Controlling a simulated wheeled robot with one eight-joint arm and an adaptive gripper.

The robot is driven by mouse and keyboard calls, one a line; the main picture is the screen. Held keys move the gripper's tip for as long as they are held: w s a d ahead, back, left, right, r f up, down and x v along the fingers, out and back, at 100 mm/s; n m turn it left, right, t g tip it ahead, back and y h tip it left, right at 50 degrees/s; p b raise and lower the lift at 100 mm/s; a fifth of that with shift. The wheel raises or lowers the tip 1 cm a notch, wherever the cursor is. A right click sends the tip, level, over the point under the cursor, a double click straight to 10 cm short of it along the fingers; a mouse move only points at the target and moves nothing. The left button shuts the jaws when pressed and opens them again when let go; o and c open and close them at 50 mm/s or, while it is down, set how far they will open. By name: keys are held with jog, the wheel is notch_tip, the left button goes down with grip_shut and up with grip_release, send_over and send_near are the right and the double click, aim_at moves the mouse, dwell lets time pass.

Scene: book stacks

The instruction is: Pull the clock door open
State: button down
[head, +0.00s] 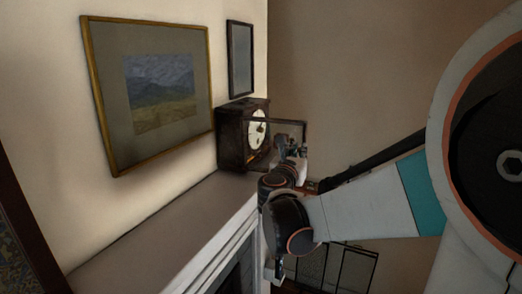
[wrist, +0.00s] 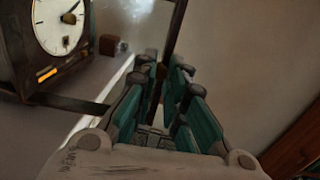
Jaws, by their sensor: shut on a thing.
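The dark wooden clock (head: 232,140) stands on the mantel, with its white round face showing. In the wrist view the clock (wrist: 14,62) is at the upper left. Its thin framed door (head: 288,121) stands swung out to the right of the case, clear of the face. The door's frame also shows in the wrist view (wrist: 76,103), running from the clock to my fingers. My gripper (wrist: 160,80) is shut on the door's outer edge; it also shows in the head view (head: 293,146). The exact contact is partly hidden by the fingers.
The pale mantel (head: 165,222) runs below the clock, with free room in front. A gold-framed picture (head: 112,120) and a dark-framed one (head: 240,60) hang on the wall. A small brown block (wrist: 110,45) is beyond the clock. A dark metal frame (head: 357,268) stands low, below my arm.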

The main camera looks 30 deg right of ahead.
jog(key=shift+s+a+m+g+h+b, duration=0.2)
jog(key=shift+a+m+g+h, duration=0.4)
jog(key=shift+a+g, duration=0.45)
jog(key=shift+s+a+m+g+h+b, duration=0.2)
jog(key=shift+a+m+g+h, duration=0.35)
jog(key=shift+a, duration=0.8)
jog(key=c, duration=1.6)
grip_release()
jog(key=v, duration=1.2)
jog(key=shift+r, duration=0.2)
